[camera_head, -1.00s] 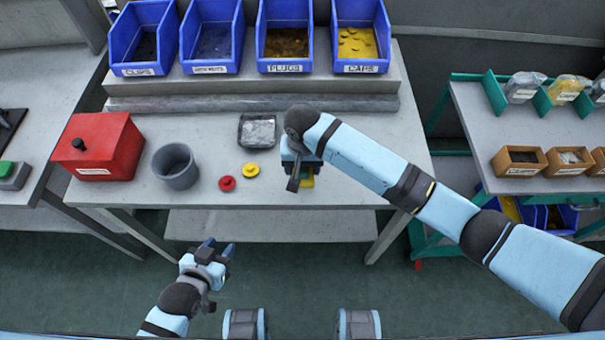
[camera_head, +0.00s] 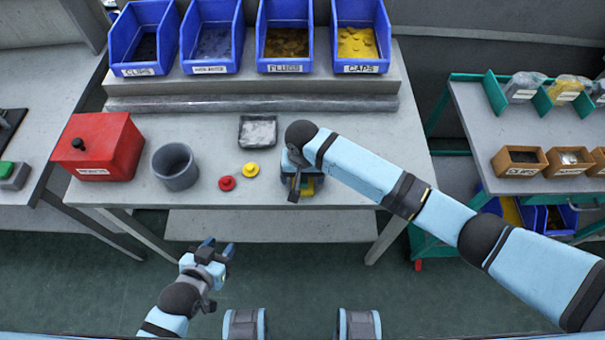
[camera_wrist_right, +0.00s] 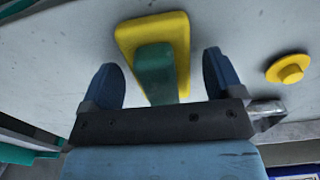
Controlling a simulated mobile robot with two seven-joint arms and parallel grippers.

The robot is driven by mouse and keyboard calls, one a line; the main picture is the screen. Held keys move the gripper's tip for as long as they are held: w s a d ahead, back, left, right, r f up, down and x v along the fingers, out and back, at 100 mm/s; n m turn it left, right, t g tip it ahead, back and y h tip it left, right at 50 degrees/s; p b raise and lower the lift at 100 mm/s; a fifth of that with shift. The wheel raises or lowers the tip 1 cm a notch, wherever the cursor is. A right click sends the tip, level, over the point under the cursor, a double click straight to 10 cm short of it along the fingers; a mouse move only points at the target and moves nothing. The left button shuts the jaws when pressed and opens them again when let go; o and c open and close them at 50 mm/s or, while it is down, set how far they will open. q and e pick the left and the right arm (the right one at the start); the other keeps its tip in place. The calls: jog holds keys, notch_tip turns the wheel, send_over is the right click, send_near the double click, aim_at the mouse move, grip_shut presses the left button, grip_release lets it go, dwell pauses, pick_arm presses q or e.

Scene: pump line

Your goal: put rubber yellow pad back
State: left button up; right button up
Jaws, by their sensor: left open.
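A yellow pad (camera_wrist_right: 178,22) with a green block-like grip (camera_wrist_right: 155,72) on it lies on the grey bench top. In the head view only a bit of yellow (camera_head: 309,188) shows beside my right gripper (camera_head: 297,186), the rest hidden by it. In the right wrist view my right gripper (camera_wrist_right: 161,75) is open, its blue fingers on either side of the green grip with a gap to each. Whether the fingers are down at the grip's height is hard to tell. My left gripper (camera_head: 216,253) is open and empty, in front of the bench.
A yellow round knobbed piece (camera_head: 251,170) and a red one (camera_head: 227,183) lie left of my right gripper. A grey cup (camera_head: 175,167), red box (camera_head: 99,147) and small dark tray (camera_head: 258,132) stand on the bench. Blue bins line the back. A green-framed rack (camera_head: 480,125) is at right.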

notch_tip(320, 180, up, 12)
jog(key=s+f+y, duration=0.1)
jog(key=s+a+f+y, duration=0.1)
jog(key=shift+s+a+f+n+t+y, duration=0.1)
jog(key=shift+s+f+n+t+y, duration=0.2)
jog(key=shift+f+t, duration=0.1)
jog(key=s+d+f+n+t, duration=0.1)
jog(key=s+d+f+t, duration=0.4)
jog(key=s+d, duration=0.3)
jog(key=s+d+f+n+t, duration=0.1)
jog(key=s+d+f+t, duration=0.4)
jog(key=s+d, duration=0.3)
jog(key=d, duration=0.4)
jog(key=shift+s+d+f+n+y, duration=0.2)
jog(key=shift+d+n+y, duration=0.1)
jog(key=shift+y, duration=0.1)
